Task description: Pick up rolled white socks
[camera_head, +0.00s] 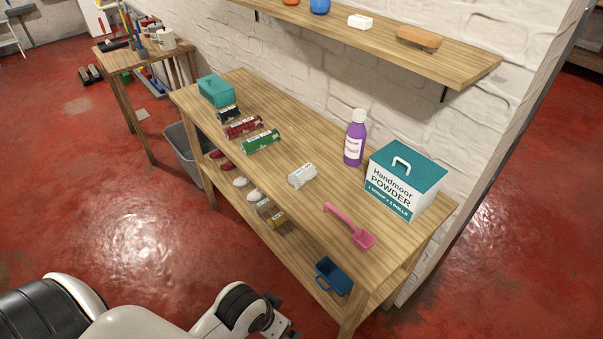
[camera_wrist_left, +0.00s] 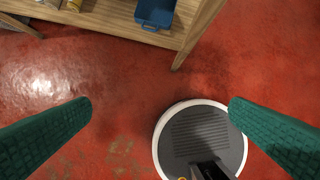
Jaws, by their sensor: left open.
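The rolled white socks (camera_head: 301,176), with a small label on them, lie on the wooden table top (camera_head: 285,205), near its middle. My left gripper (camera_head: 281,326) is at the bottom of the head view, in front of the table and well apart from the socks. In the left wrist view its two green fingers are wide apart with only red floor between the tips (camera_wrist_left: 161,104), so it is open and empty. The socks are not in the left wrist view. My right gripper is in neither view.
Green (camera_head: 262,141) and red (camera_head: 243,127) rolls lie left of the socks. A purple bottle (camera_head: 355,140), a powder box (camera_head: 404,181) and a pink scoop (camera_head: 350,226) are to the right. A blue bin (camera_head: 333,275) sits on the lower shelf. A wall shelf (camera_head: 400,38) hangs above.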

